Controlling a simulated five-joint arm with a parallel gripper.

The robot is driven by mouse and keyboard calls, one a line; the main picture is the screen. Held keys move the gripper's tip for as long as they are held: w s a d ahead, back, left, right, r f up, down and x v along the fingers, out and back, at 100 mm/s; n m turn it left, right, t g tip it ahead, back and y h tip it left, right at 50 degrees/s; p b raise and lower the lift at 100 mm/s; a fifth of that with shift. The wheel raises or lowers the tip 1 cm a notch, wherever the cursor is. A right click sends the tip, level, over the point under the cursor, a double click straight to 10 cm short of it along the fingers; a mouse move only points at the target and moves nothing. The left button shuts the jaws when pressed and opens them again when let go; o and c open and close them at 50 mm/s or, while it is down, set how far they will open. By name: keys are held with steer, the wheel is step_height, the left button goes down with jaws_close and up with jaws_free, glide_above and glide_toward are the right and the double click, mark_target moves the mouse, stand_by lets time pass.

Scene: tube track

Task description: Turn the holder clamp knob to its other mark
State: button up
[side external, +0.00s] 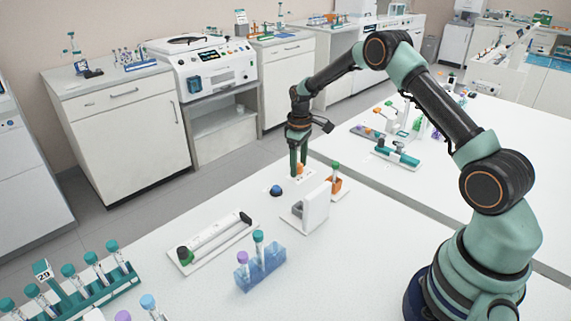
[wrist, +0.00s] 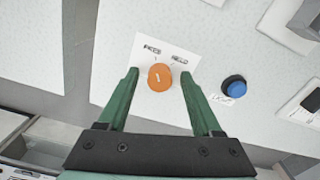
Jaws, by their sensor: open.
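The holder clamp knob (wrist: 160,80) is a round orange knob on a white label plate (wrist: 141,85). A short white line on the knob points roughly up, nearer the left mark. In the side view the knob (side external: 299,170) shows partly behind the fingers. My gripper (wrist: 159,73) has its two green fingers apart, one on each side of the knob, with gaps between. In the side view my gripper (side external: 299,172) points straight down at the knob. Whether the fingertips touch the plate cannot be told.
A blue button (side external: 276,190) sits near the knob, also in the wrist view (wrist: 234,87). An orange holder with a green-capped tube (side external: 335,183) and a white upright block (side external: 314,207) stand close by. A blue tube rack (side external: 260,268) stands nearer the camera. The table's edge is close behind.

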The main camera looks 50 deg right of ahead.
jaws_close()
steer(key=shift+m, duration=0.3)
steer(key=m, duration=0.9)
steer(key=shift+m, duration=2.2)
